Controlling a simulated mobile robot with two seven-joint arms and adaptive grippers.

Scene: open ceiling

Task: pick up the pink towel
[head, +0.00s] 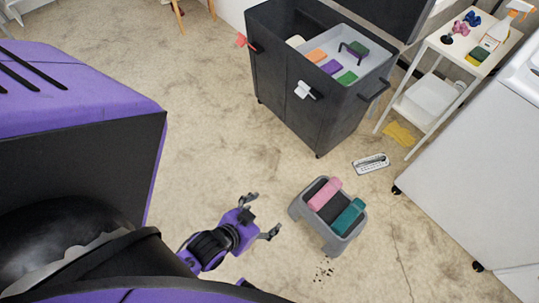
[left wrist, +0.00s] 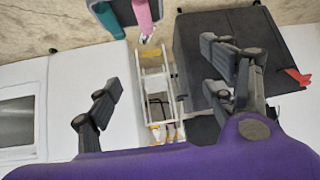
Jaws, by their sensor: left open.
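The pink towel (head: 325,193) is a rolled bundle lying on the grey step stool (head: 336,242), beside a teal rolled towel (head: 348,216). In the left wrist view the pink towel (left wrist: 143,18) shows at the top, next to the stool (left wrist: 105,18). My left gripper (head: 262,214) is open and empty, to the left of the stool and apart from it. Its two fingers (left wrist: 165,85) are spread wide in the left wrist view with nothing between them. My right gripper is not in view.
A dark wheeled cart (head: 290,85) with a light bin (head: 375,75) stands behind the stool. A white shelf (head: 433,47) and white cabinet (head: 465,150) are on the right. A yellow cloth (head: 399,134) and a small white strip (head: 371,164) lie on the floor. Dark crumbs (head: 323,272) lie before the stool.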

